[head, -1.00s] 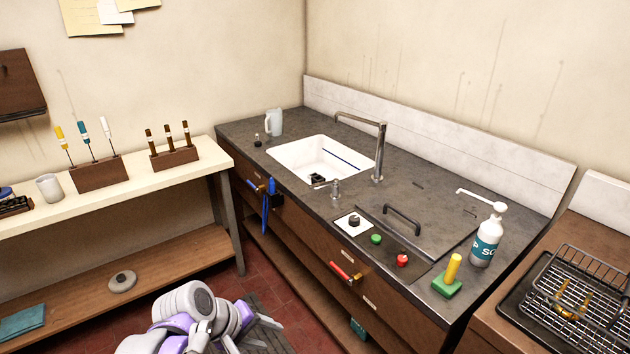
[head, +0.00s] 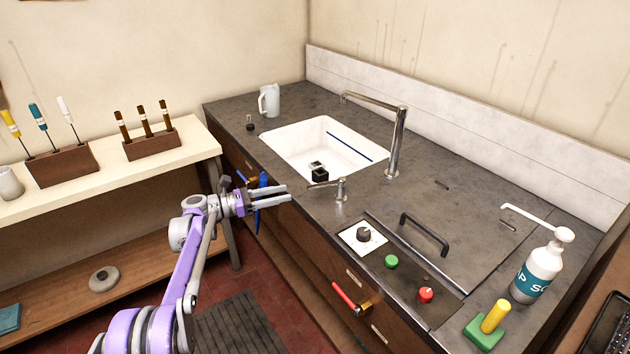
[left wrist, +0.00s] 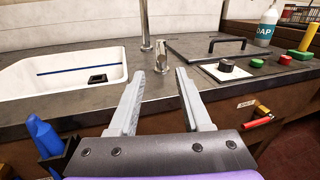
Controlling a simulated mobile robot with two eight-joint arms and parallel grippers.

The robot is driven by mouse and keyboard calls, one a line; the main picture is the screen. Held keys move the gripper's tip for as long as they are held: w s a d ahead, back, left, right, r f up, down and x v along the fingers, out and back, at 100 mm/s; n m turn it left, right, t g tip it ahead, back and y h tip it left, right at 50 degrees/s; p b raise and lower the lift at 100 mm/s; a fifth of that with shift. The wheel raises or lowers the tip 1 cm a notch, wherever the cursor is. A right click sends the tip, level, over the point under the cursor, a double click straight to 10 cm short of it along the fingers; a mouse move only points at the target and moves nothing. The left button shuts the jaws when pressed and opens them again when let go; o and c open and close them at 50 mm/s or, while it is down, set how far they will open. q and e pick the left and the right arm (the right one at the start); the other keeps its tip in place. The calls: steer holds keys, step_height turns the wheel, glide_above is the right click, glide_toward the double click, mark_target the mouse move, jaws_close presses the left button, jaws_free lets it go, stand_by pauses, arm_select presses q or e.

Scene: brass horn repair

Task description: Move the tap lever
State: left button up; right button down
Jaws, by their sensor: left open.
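The tap lever (head: 341,191) is a small metal post with a short handle pointing left, on the dark counter by the sink's front right corner. It also shows in the left wrist view (left wrist: 161,58), beyond and between my fingertips. The tall metal spout (head: 397,145) stands behind it. My left gripper (head: 288,193) is open and empty at the counter's front edge, left of the lever and apart from it. In the left wrist view its two fingers (left wrist: 159,75) point toward the lever. My right gripper is not in view.
The white sink (head: 290,155) holds a small black item (head: 320,174). A blue object (head: 262,186) hangs at the cabinet front close to my gripper. A control panel with a dark knob (head: 363,234) and a black handle (head: 424,232) are to the right.

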mark_target(315, 187)
arm_select(q)
steer(key=x, duration=1)
steer(key=shift+d+r+p, duration=0.15)
steer(key=shift+d+p, duration=0.2)
steer(key=shift+p, duration=0.05)
jaws_close()
stand_by(1.0)
